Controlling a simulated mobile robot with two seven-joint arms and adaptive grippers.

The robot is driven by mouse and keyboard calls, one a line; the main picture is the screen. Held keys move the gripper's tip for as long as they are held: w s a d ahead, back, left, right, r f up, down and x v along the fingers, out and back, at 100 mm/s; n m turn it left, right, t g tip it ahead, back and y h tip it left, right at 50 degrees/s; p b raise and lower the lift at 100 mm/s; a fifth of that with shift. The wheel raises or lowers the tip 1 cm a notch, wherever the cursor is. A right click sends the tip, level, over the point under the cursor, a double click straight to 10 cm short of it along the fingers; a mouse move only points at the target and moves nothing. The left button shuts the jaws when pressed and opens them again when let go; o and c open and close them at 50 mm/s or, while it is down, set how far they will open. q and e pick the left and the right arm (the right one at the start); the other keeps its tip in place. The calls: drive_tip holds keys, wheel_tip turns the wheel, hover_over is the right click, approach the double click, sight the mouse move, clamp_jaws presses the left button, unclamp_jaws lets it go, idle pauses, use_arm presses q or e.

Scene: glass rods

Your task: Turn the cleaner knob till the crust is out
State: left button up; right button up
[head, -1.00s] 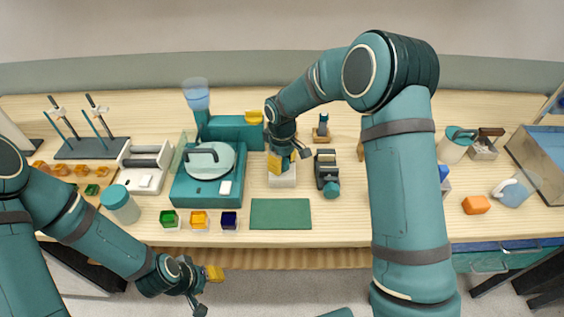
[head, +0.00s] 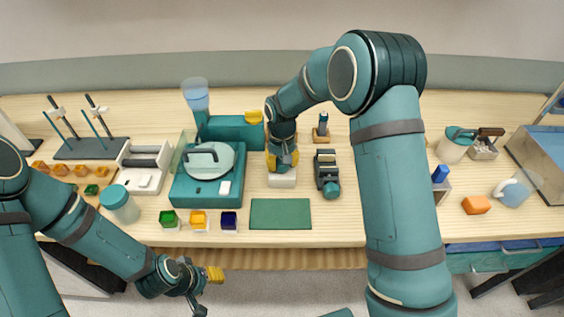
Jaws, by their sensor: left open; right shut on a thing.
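A small pale block-shaped unit (head: 282,181), which I take to be the cleaner, stands on the bench behind the green mat. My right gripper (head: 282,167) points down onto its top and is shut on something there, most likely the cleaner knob. The gripper and wrist cover the knob, and I cannot see any crust. My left gripper (head: 207,291) is open and empty, low in front of the bench's front edge, far from the cleaner.
A teal machine with a round lid (head: 208,160) stands left of the cleaner, and a dark device with a teal knob (head: 327,172) close to its right. Green, orange and blue cubes sit in front. The green mat (head: 280,214) is bare.

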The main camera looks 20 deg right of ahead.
drive_tip(key=m, duration=0.3)
drive_tip(key=shift+m, duration=0.4)
drive_tip(key=m+p, duration=0.1)
drive_tip(key=m, duration=0.2)
drive_tip(key=shift+m, duration=0.3)
drive_tip(key=m+p, duration=0.1)
drive_tip(key=m, duration=0.3)
drive_tip(key=shift+r+p, duration=0.1)
drive_tip(key=shift+p, duration=0.25)
drive_tip(key=shift+d+m+p, duration=0.1)
drive_tip(key=shift+m+p, duration=0.45)
drive_tip(key=shift+m, duration=1.05)
drive_tip(key=o, duration=1.2)
